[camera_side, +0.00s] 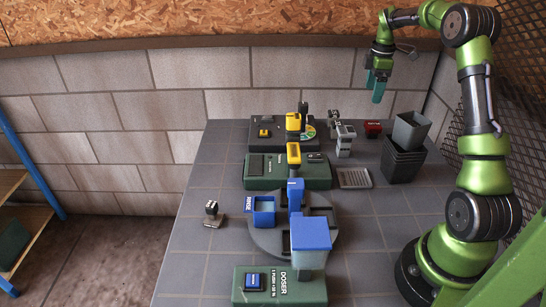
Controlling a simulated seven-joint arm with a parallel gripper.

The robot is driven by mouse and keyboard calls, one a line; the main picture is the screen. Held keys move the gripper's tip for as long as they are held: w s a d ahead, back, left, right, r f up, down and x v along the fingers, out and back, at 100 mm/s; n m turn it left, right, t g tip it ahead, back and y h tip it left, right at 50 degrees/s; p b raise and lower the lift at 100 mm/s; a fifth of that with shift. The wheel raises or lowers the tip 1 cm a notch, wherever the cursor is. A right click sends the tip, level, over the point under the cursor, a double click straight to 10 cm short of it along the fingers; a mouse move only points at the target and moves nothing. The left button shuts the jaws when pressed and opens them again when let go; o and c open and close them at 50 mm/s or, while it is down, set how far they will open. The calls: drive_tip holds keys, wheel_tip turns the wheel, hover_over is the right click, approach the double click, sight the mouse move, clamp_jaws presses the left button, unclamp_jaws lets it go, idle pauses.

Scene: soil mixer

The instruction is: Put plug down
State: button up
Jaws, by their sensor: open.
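My gripper (376,88) is raised high above the back right of the table, with its teal fingers pointing down. It is open, and I see nothing held in it. A small grey piece with a dark top (211,211) stands alone at the table's left side, far from my gripper. It may be the plug, but it is too small to be sure. Similar grey pieces (345,139) stand at the back right, well below my gripper.
A round grey turntable (266,238) with blue bins fills the middle. A green doser (306,288) stands in front, with a blue hopper (310,234). Green and black stations (313,171) stand behind. Stacked dark pots (401,160) are at right. The table's left strip (195,250) is mostly clear.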

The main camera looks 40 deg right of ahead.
drive_tip(key=a+r+m+t, duration=0.1)
drive_tip(key=a+r+m, duration=0.15)
drive_tip(key=a, duration=0.45)
drive_tip(key=s+a+r+m+t, duration=0.1)
drive_tip(key=a+r, duration=0.3)
drive_tip(key=a, duration=0.3)
drive_tip(key=a+r+m+t, duration=0.1)
drive_tip(key=a+r, duration=0.2)
drive_tip(key=a, duration=0.3)
drive_tip(key=s+a+f+m+t+y, duration=0.1)
drive_tip(key=s+a+m, duration=0.6)
drive_tip(key=s+a, duration=0.7)
drive_tip(key=a+t+y, duration=0.1)
drive_tip(key=a+t, duration=0.1)
drive_tip(key=a, duration=0.1)
drive_tip(key=shift+a+f+m+t, duration=0.2)
drive_tip(key=shift+a+m+t, duration=0.05)
drive_tip(key=shift+m+t, duration=0.15)
